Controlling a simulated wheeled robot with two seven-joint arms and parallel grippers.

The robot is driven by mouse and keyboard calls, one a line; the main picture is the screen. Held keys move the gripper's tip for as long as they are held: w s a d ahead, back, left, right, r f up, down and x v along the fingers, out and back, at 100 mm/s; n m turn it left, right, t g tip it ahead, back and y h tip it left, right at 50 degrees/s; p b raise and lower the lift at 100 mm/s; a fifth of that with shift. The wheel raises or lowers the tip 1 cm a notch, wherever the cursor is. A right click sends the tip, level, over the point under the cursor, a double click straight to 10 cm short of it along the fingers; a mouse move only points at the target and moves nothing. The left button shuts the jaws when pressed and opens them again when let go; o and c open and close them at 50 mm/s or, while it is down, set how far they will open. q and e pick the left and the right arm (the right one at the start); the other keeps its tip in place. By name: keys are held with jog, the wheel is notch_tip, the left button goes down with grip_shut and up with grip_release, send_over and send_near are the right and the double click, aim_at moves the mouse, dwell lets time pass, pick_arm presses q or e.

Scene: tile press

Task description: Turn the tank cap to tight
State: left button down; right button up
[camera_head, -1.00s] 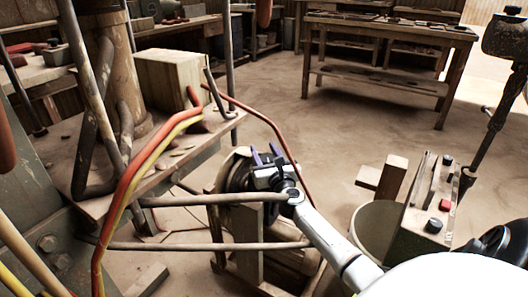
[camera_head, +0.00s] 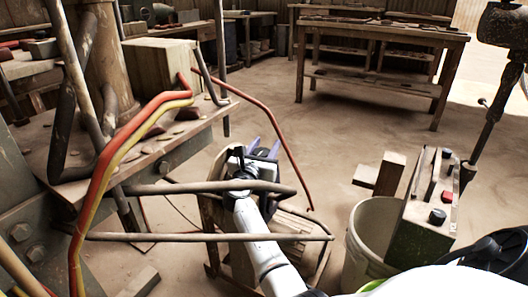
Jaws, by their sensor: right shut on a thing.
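My right gripper (camera_head: 263,148) reaches away from me on its white arm, low in the middle of the head view. Its purple fingertips point up and away, and it is shut on a dark round part, which I take to be the tank cap (camera_head: 222,163). The gripper body hides most of this part, so its turn position and any marking cannot be read. A rusty bent bar crosses close to the gripper and wrist. My left gripper is not in view.
A rusty bar loop (camera_head: 200,237) crosses near my right arm. Red and yellow hoses (camera_head: 125,155) run down the left, by a press bench with a wooden block (camera_head: 160,70). A bucket (camera_head: 372,235) and button box (camera_head: 425,215) stand right.

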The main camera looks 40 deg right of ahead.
jog(key=shift+g, duration=0.3)
jog(key=o, duration=1.1)
jog(key=shift+c, duration=0.2)
